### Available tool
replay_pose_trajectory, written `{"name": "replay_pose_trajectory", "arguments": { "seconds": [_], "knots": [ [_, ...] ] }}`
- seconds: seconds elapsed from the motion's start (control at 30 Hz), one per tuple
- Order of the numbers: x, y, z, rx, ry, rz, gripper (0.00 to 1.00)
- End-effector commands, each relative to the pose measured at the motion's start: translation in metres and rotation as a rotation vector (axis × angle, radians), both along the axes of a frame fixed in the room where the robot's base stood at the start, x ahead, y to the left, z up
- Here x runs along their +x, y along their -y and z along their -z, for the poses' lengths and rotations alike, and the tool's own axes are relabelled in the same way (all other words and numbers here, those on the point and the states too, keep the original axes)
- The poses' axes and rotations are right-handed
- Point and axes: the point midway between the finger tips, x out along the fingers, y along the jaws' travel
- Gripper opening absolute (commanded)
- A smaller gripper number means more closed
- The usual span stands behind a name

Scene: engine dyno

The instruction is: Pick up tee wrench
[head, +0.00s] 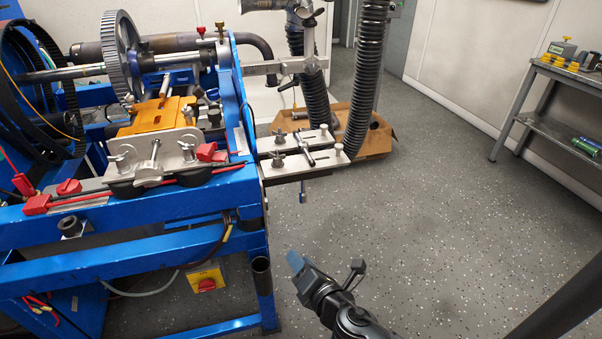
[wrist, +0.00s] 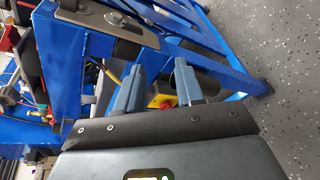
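A small metal T-shaped piece, which looks like the tee wrench (head: 304,148), is at the slotted metal plates on the right side of the blue frame. A short blue-grey part hangs below the plates; I cannot tell whether it belongs to the wrench. My gripper (head: 295,262) is in front of and below the plates, apart from them. In the wrist view its two blue fingers (wrist: 158,88) stand apart with nothing held between them. The wrench cannot be made out clearly in the wrist view.
The slotted plate (head: 325,158) juts out from the blue test stand (head: 150,205). A yellow switch box (head: 205,280) is low on the stand. A cardboard box (head: 375,140) and black ribbed hoses (head: 366,75) stand behind. The floor (head: 430,210) at right is clear up to a workbench (head: 560,85).

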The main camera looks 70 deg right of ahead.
Motion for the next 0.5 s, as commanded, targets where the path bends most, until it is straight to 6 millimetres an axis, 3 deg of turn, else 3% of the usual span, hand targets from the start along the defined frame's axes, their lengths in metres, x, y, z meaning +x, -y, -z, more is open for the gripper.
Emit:
{"name": "replay_pose_trajectory", "arguments": {
  "seconds": [0.03,0.2,0.33,0.5],
  "knots": [
    [0.016,0.029,0.005,-0.128,-0.062,0.031,0.37],
    [0.045,0.106,-0.002,-0.502,-0.304,0.120,0.37],
    [0.057,0.145,-0.015,-0.684,-0.441,0.174,0.37],
    [0.063,0.169,-0.025,-0.790,-0.528,0.209,0.37]
  ]
}}
